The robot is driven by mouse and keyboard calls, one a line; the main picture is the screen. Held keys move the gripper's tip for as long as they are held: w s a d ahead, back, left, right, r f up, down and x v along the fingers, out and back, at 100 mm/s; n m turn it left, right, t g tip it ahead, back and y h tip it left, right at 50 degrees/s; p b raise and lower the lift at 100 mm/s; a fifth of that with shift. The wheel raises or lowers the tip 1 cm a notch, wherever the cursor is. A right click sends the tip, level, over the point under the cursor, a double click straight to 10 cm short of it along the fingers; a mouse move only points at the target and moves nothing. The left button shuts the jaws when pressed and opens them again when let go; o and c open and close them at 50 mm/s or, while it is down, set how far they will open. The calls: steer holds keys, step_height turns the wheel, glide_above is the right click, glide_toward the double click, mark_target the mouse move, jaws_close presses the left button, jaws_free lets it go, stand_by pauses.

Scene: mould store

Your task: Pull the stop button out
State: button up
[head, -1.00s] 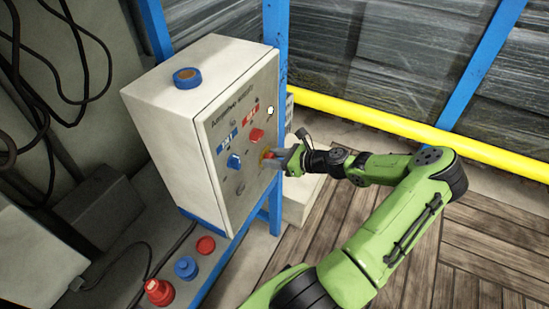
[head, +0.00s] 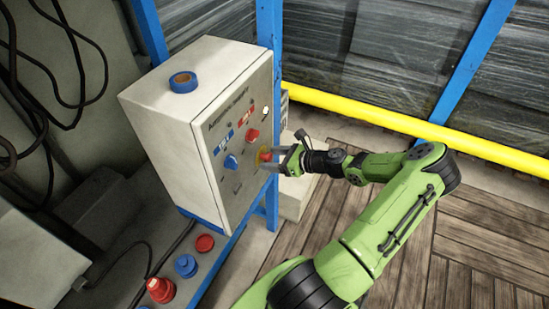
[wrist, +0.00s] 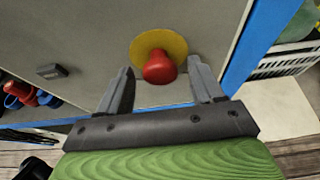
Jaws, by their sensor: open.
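The stop button is a red mushroom knob (wrist: 160,68) on a round yellow plate (wrist: 158,44), low on the right of the control box's front panel (head: 238,140). It also shows in the head view as a red knob (head: 265,155). My gripper (wrist: 165,82) is open, with one finger on each side of the knob in the wrist view. A gap shows between each finger and the knob, and nothing is held. In the head view my gripper (head: 277,160) is right at the panel, and its fingers partly cover the button.
The panel also carries a blue knob (head: 231,162) and another red knob (head: 252,135). A blue ring (head: 184,82) lies on top of the box. Loose red and blue buttons (head: 186,266) lie below left. A yellow rail (head: 400,127) runs behind. Wooden floor lies to the right.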

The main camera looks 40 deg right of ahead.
steer(key=p+v, duration=0.4)
steer(key=v, duration=1.1)
steer(key=shift+s, duration=0.35)
steer(key=shift+r, duration=0.15)
steer(key=w+a+r+n+g+h+p, duration=0.1)
steer(key=w+a+r+n+g, duration=0.2)
steer(key=a+r+n+g, duration=0.35)
steer(key=w+a+r+n+g+p, duration=0.15)
steer(key=a+r+n+g, duration=0.25)
steer(key=a+n, duration=0.5)
steer(key=s+a+r+n+t+h+p, duration=0.1)
steer(key=s+a+r+n, duration=0.4)
steer(key=a+r+n, duration=0.2)
steer(key=s+a+r+n+t+h+p, duration=0.1)
steer(key=s+a+r+n, duration=0.3)
steer(key=a+r+n, duration=0.4)
steer(key=shift+s+a+r+n+t+h, duration=0.3)
steer(key=shift+s+r+n+t+h, duration=0.1)
steer(key=shift+n+t+h, duration=0.4)
